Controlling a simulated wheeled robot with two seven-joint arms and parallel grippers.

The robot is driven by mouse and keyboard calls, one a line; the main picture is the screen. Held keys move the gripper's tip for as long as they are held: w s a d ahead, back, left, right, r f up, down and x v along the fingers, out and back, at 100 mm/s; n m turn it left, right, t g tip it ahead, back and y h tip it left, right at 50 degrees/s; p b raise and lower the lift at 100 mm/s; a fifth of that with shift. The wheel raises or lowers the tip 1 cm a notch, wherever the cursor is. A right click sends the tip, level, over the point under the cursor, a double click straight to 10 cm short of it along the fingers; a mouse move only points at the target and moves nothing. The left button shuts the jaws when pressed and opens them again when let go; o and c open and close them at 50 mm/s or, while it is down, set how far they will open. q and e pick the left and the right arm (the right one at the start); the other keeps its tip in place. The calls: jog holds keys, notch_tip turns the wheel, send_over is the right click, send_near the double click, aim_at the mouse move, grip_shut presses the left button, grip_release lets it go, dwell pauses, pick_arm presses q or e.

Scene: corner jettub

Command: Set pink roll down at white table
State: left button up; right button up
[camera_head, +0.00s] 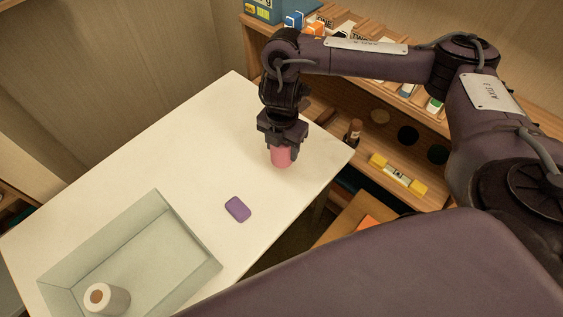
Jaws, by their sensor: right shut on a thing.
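The pink roll (281,157) is held upright in my right gripper (281,146), which points down over the far right part of the white table (185,150). The jaws are shut on the roll and hide its upper part. The roll's lower end is at or just above the table top; I cannot tell if it touches. My left gripper is not in view.
A purple block (238,209) lies on the table near its front edge. A pale green tray (185,232) at the lower left holds a white roll (106,299) with a brown core. Wooden shelves (425,180) with several items stand behind the table's right edge. The table's middle is clear.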

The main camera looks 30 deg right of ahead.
aim_at(282, 159)
jog(key=shift+f+b, duration=1)
jog(key=shift+f, duration=1.85)
jog(key=shift+f, duration=0.1)
jog(key=o, duration=1)
notch_tip(282, 159, up, 12)
jog(key=p, duration=0.5)
